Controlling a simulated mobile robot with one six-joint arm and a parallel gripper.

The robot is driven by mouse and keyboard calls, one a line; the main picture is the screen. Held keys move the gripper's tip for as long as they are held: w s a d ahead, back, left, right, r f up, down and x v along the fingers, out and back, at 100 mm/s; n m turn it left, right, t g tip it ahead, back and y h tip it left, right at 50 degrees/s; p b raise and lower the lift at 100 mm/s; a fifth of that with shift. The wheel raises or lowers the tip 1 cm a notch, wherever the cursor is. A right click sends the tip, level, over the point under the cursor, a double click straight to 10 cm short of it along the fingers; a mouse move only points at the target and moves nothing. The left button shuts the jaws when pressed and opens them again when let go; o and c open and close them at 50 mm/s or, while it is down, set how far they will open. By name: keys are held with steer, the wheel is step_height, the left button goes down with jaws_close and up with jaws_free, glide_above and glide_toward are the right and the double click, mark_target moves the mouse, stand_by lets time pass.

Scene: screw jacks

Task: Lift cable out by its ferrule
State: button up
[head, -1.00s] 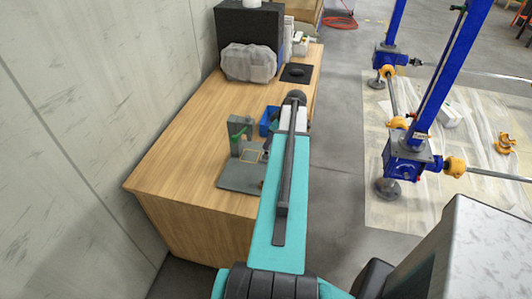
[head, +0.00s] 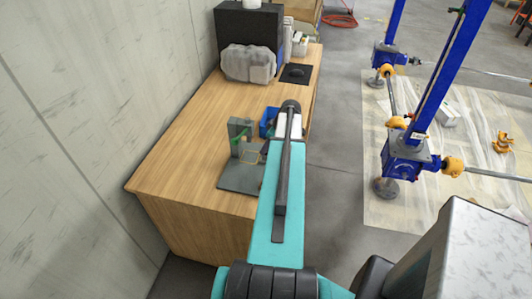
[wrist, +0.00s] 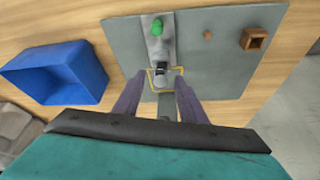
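In the wrist view a grey fixture with an upright block stands on a grey baseplate (wrist: 215,70). A green piece (wrist: 157,27) shows on the block; it may be part of the cable. A small dark piece (wrist: 161,69) lies nearer my fingers, inside a yellow square outline (wrist: 178,80); I cannot tell whether it is the ferrule. My gripper (wrist: 156,88) is open, with its two fingers apart on either side of the fixture's lower part. Nothing is visibly held. In the head view the grey stand (head: 240,128) with its green strand is left of my arm, which hides my fingertips.
A blue bin (wrist: 58,75) is left of the baseplate. A small brown square holder (wrist: 254,39) stands on the plate's right. The wooden table (head: 185,130) has free room on its left.

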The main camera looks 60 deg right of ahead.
steer(key=shift+x, duration=0.8)
jaws_close()
